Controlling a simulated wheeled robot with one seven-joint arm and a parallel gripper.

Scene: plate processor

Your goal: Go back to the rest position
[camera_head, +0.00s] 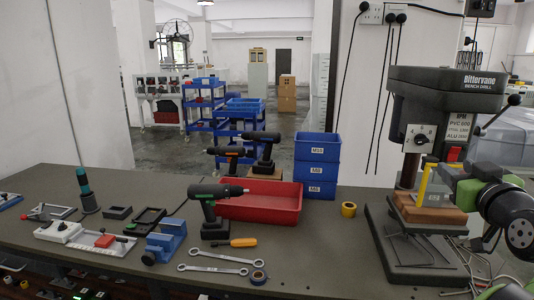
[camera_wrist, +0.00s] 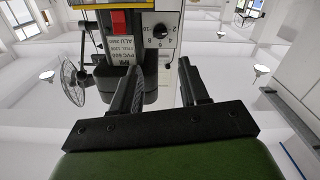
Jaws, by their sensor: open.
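My gripper (camera_wrist: 163,82) is open, with its two dark fingers apart and nothing between them in the wrist view. In the head view my arm comes in from the right edge, and the gripper end is beside the bench drill (camera_head: 446,90), partly hidden by a yellow part and by its own green and black links. The drill head also shows in the wrist view, upside down, with its dial (camera_wrist: 160,30) and red switch (camera_wrist: 118,22) beyond the fingers. Whether the fingers touch the drill cannot be told.
The grey bench (camera_head: 310,265) holds a red tray (camera_head: 268,203), a cordless drill (camera_head: 213,210), blue bins (camera_head: 317,170), a yellow tape roll (camera_head: 348,209) and wrenches (camera_head: 212,268). Bare bench top shows between the tape roll and front edge.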

